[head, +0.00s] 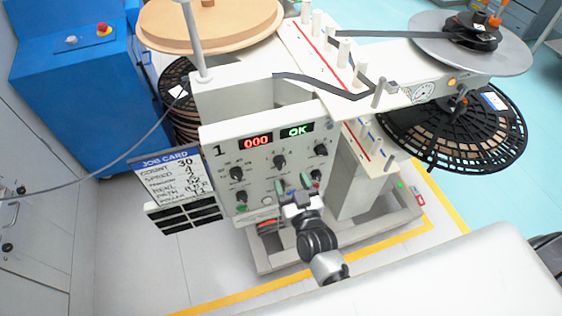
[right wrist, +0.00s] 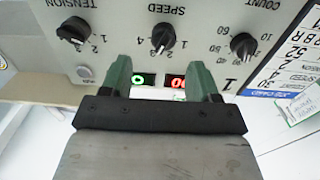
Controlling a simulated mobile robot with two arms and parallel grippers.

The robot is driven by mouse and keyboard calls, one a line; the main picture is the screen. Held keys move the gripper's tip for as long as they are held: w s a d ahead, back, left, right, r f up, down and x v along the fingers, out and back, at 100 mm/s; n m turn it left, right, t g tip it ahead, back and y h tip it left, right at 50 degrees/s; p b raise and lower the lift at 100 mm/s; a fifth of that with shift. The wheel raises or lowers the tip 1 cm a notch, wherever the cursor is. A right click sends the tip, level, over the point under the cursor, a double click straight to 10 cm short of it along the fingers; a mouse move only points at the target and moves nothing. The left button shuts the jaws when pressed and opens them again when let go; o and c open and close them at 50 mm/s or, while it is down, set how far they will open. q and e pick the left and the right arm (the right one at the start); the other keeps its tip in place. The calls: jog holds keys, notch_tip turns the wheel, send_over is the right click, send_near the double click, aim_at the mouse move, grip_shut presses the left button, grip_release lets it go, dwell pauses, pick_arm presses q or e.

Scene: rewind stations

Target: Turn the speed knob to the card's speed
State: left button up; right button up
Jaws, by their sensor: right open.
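The speed knob (head: 280,161) is the black middle one of the upper row on the white panel (head: 219,141). In the right wrist view the speed knob (right wrist: 163,37) sits under the word SPEED, with figures 2 and 4 beside it; its exact setting is hard to tell. The job card (head: 175,178) hangs left of the panel, and its speed line seems to read 4. My right gripper (head: 293,184) is open and empty before the lower panel. In its wrist view its green fingertips (right wrist: 160,68) are apart, short of the speed knob. My left gripper is not in view.
The count knob (right wrist: 243,45) and tension knob (right wrist: 76,27) flank the speed knob. More controls sit lower on the panel. A blue cabinet (head: 75,85) stands at left.

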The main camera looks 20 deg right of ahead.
aim_at(282, 166)
jog(key=w, duration=0.5)
jog(key=shift+a+p, duration=0.3)
jog(key=shift+a, duration=0.05)
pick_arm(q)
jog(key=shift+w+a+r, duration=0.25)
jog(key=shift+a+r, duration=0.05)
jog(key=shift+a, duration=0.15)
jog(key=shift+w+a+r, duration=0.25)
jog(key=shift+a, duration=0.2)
pick_arm(e)
jog(key=shift+w+d, duration=0.1)
jog(key=shift+w, duration=0.5)
jog(key=shift+c, duration=0.4)
jog(key=c, duration=0.9)
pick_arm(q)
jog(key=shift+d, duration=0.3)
pick_arm(e)
jog(key=shift+o, duration=0.3)
